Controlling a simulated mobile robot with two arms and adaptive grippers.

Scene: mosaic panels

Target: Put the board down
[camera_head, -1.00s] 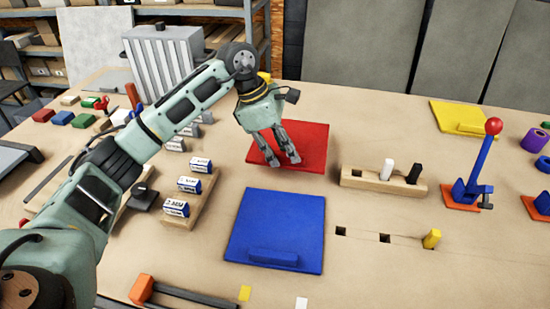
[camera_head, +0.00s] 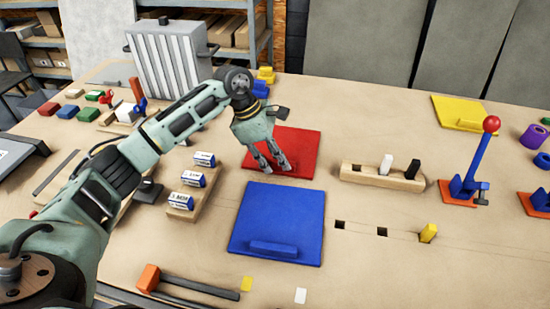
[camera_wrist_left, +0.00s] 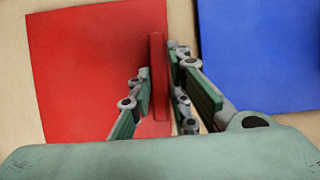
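The red board (camera_head: 300,150) lies flat on the table behind the blue board (camera_head: 282,215). In the left wrist view the red board (camera_wrist_left: 85,70) carries a narrow upright handle (camera_wrist_left: 158,75). My left gripper (camera_head: 274,166) points down at the red board's near side. Its fingers (camera_wrist_left: 159,75) stand on either side of the handle, apart, with a small gap showing on the left and the right finger close to it. The fingers partly hide the handle in the head view. My right gripper is not in view.
A wooden block with pegs (camera_head: 382,176) and a blue lever with a red knob (camera_head: 473,165) stand to the right. A yellow board (camera_head: 455,108) lies at the back right. A rack with labelled blocks (camera_head: 190,208) is left of the blue board.

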